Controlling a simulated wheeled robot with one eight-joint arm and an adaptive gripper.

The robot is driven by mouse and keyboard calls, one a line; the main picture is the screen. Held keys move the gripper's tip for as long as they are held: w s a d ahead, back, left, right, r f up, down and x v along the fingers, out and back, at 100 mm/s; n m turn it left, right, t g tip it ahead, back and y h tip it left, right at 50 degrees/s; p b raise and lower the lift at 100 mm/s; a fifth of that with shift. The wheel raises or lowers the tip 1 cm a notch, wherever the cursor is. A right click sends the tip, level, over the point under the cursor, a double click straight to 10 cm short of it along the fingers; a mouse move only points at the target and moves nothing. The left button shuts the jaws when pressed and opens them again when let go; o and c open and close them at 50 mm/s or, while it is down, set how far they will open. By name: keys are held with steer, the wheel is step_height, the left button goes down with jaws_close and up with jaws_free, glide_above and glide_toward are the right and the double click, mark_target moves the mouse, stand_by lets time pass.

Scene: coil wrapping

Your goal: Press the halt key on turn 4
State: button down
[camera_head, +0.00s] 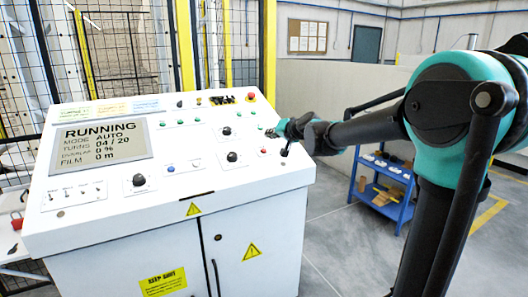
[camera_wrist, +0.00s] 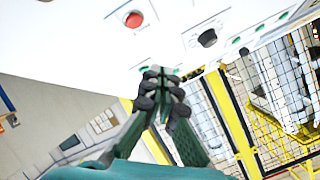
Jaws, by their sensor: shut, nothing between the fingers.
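The white control console (camera_head: 120,215) has a screen (camera_head: 101,143) reading RUNNING, MODE AUTO, TURNS 04 / 20, with 0 % and FILM 0 m below. A small red button (camera_head: 263,152) sits on the panel's right side, just below my gripper (camera_head: 273,132). In the wrist view a red button (camera_wrist: 134,19) lies above and left of my gripper (camera_wrist: 162,76). My gripper is shut and empty, its tips close to the panel beside a green button (camera_wrist: 143,68). I cannot tell whether the tips touch the panel. No key label is legible.
A red mushroom button (camera_head: 251,97) is at the panel's top right. Black knobs (camera_head: 232,156), a blue button (camera_head: 171,169) and several green buttons cover the panel. Yellow-framed fencing (camera_head: 186,45) stands behind. A blue cart (camera_head: 385,190) stands at right on open floor.

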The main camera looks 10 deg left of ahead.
steer(key=shift+w+a+f, duration=0.2)
steer(key=shift+w+f, duration=0.1)
steer(key=shift+f, duration=0.55)
steer(key=shift+w+a+f, duration=0.25)
steer(key=shift+w+f, duration=0.05)
steer(key=shift+f, duration=0.5)
steer(key=shift+w+a+f, duration=0.2)
steer(key=shift+w+f, duration=0.1)
steer(key=shift+f, duration=0.65)
steer(key=shift+w+a+f, duration=0.1)
steer(key=shift+w+f, duration=0.05)
steer(key=shift+f, duration=0.1)
steer(key=shift+w+a+f, duration=0.1)
steer(key=shift+f, duration=0.25)
stand_by(0.5)
steer(key=shift+s+d+r, duration=0.2)
steer(key=shift+s+r, duration=0.05)
steer(key=shift+r, duration=0.5)
steer(key=shift+s+d+r, duration=0.2)
steer(key=shift+s+r, duration=0.1)
steer(key=shift+r, duration=0.45)
steer(key=shift+s+d+r, duration=0.2)
steer(key=shift+s+r, duration=0.05)
steer(key=shift+r, duration=0.5)
steer(key=shift+s+d+r, duration=0.2)
steer(key=shift+s+r, duration=0.1)
steer(key=shift+r, duration=0.45)
